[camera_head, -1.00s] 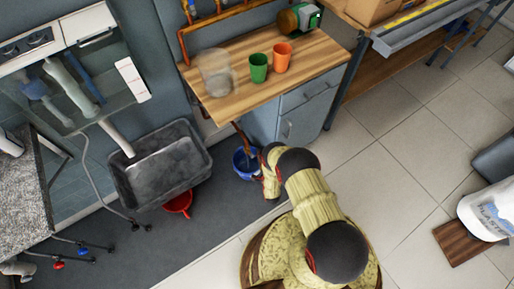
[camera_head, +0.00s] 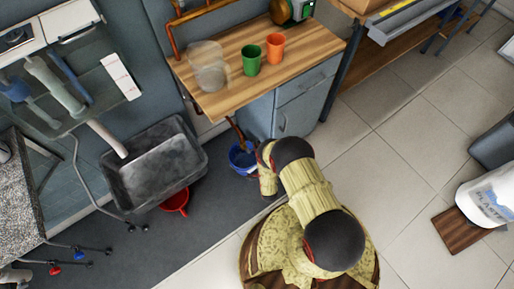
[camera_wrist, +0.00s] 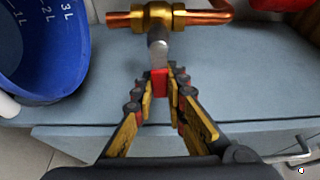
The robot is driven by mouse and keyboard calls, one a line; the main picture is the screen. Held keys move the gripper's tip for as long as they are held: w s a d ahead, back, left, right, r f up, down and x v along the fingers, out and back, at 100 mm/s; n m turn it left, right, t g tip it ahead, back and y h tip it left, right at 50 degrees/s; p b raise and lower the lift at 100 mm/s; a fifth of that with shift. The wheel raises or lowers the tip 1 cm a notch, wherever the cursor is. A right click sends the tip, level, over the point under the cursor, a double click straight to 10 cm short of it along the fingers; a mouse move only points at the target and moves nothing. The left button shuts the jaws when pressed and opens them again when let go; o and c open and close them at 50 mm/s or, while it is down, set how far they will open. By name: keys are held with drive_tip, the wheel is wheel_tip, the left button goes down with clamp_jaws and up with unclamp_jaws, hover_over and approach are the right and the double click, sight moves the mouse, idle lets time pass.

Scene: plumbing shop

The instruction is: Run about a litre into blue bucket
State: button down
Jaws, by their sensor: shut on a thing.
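The blue bucket (camera_head: 243,158) stands on the grey floor mat by the cabinet. In the wrist view the bucket (camera_wrist: 40,50) is at the upper left, with white litre marks up to 3L on its inner wall; I cannot tell whether it holds water. A brass valve (camera_wrist: 158,17) on a copper pipe (camera_wrist: 120,19) is at the top of the wrist view, to the right of the bucket. Its metal lever (camera_wrist: 157,48) with a red grip points toward me. My gripper (camera_wrist: 160,84) is shut on the lever's red end. In the head view my arm hides the gripper.
A wooden worktop (camera_head: 225,85) above the bucket carries a clear jug (camera_head: 208,66), a green cup (camera_head: 251,59) and an orange cup (camera_head: 275,48). A grey tub (camera_head: 155,167) and a red bowl (camera_head: 176,200) are to the left. Tiled floor at right is largely clear.

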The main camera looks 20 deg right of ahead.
drive_tip(key=c, duration=1.8)
unclamp_jaws()
drive_tip(key=shift+o, duration=0.2)
drive_tip(key=s, duration=0.7)
drive_tip(key=shift+s+a, duration=0.25)
drive_tip(key=shift+a, duration=0.05)
